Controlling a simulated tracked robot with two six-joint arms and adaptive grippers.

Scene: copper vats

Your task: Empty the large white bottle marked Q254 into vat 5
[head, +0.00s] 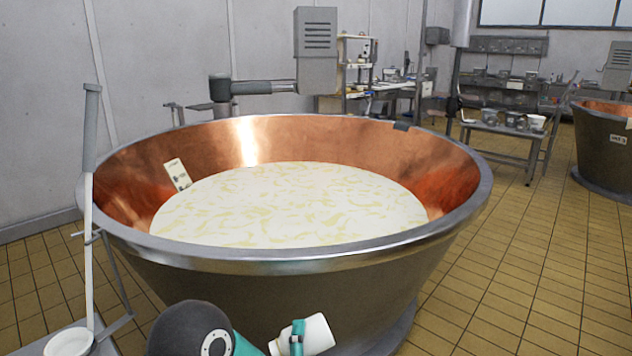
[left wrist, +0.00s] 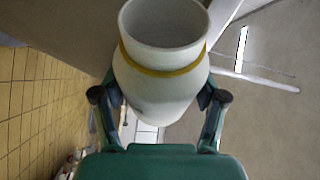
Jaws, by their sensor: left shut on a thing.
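A white bottle (head: 318,335) shows at the bottom of the head view, tilted, in front of the near vat and below its rim. My left gripper (head: 297,338) is shut around it. In the left wrist view the bottle (left wrist: 155,90) sits between both fingers (left wrist: 158,98), with an open, uncapped mouth and a yellow band below its neck. No Q254 marking can be read. The large copper vat (head: 290,254) fills the middle of the head view and holds pale, creamy liquid (head: 290,205). No number shows on it. My right gripper is not in view.
Another copper vat (head: 600,155) is at the far right. Tiled floor (head: 520,260) is clear between.

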